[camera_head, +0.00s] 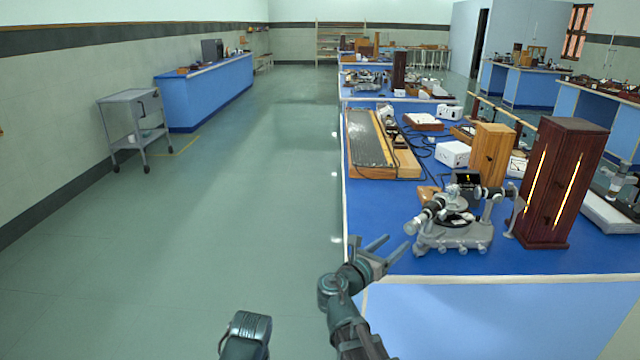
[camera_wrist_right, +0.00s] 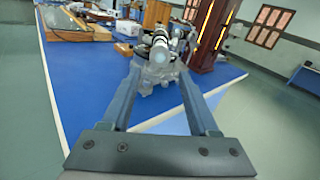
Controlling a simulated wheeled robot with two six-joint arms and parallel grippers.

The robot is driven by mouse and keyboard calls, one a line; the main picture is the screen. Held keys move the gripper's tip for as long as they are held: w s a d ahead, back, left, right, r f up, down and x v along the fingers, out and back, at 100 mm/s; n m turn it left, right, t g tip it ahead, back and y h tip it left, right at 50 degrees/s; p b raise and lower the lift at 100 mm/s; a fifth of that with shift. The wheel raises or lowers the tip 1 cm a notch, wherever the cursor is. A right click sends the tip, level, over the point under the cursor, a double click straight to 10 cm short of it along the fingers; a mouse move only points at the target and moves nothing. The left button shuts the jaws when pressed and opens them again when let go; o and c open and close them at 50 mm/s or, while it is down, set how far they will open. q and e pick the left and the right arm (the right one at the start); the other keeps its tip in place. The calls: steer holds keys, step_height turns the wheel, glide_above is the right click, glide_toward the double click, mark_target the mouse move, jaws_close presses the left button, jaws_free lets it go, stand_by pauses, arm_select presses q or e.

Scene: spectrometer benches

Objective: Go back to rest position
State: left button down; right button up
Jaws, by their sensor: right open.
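My right gripper (camera_head: 388,250) is open and empty at the near left corner of the blue bench, with its fingers pointing toward the spectrometer (camera_head: 452,222). In the right wrist view the two fingers of my right gripper (camera_wrist_right: 161,88) are spread wide, and the spectrometer (camera_wrist_right: 158,66) shows beyond and between them, apart from them. Part of my left arm (camera_head: 247,335) shows at the bottom of the head view; its gripper fingers are not visible.
The blue bench (camera_head: 385,215) fills the right side. A dark wooden lamp housing (camera_head: 560,180), a lighter wooden box (camera_head: 490,155) and a long grating-topped case (camera_head: 368,138) stand on it. A grey trolley (camera_head: 130,110) stands far left. The floor (camera_head: 200,230) between is clear.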

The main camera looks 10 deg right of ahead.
steer(key=s+a+f+m+g+y, duration=0.45)
steer(key=s+a+f+m, duration=0.25)
steer(key=a+f+m, duration=0.25)
steer(key=s+a+f+m+g+y, duration=0.4)
steer(key=s+a+f+m+y, duration=0.3)
steer(key=f+m, duration=0.35)
steer(key=s+a+f+m+g+y, duration=0.25)
steer(key=s+a, duration=0.35)
steer(key=a, duration=0.3)
step_height(320, 180, up, 14)
steer(key=p, duration=1.3)
steer(key=shift+w+d+f, duration=0.15)
steer(key=shift+w+d, duration=0.1)
steer(key=shift+d, duration=0.15)
steer(key=shift+f, duration=0.1)
